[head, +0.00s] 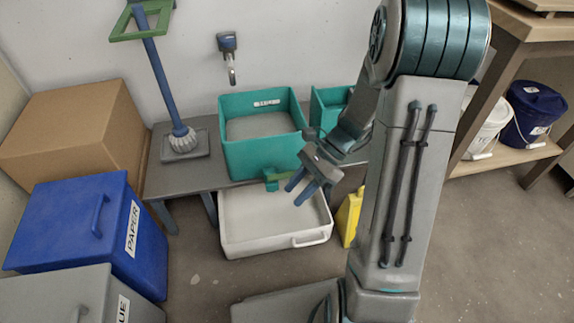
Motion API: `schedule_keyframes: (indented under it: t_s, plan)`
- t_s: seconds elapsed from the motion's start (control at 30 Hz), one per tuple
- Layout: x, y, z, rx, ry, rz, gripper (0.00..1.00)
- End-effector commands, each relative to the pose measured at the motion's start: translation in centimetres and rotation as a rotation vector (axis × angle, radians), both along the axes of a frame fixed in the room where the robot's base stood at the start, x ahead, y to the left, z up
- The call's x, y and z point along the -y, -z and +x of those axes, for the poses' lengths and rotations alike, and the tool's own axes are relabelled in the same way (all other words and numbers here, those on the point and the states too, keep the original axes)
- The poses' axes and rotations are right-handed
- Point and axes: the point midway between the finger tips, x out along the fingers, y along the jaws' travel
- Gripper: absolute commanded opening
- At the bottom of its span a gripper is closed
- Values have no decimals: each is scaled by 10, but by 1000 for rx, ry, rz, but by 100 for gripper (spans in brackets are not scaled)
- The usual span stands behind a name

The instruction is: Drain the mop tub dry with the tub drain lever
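The mop tub (262,157) is a teal open box with a small white label, standing on a low grey bench against the wall. A grey surface shows inside it; I cannot tell for sure whether it is liquid. The green drain lever (271,179) sits low on the tub's front, partly hidden by my gripper. My gripper (301,192) has two blue fingers, spread apart with a gap and nothing seen between them. It hangs just right of and in front of the lever; contact cannot be told. A white basin (232,247) with a handle lies on the floor below.
A wall tap (228,55) hangs above the tub. A second teal tub (322,112) stands to its right, partly behind my arm. A mop (165,85) stands on the bench's left. A yellow object (347,217) is beside the basin. A blue PAPER bin (90,235) is at left.

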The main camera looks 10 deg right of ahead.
Motion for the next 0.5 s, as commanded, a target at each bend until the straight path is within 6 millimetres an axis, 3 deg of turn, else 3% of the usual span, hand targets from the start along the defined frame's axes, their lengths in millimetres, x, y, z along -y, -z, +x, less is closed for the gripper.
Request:
schedule_keyframes:
  t_s: [0.27, 0.5]
  plan:
    - [18, 38, 47, -407, 502, 247, 35]
    - [48, 85, 81, -756, 896, 494, 35]
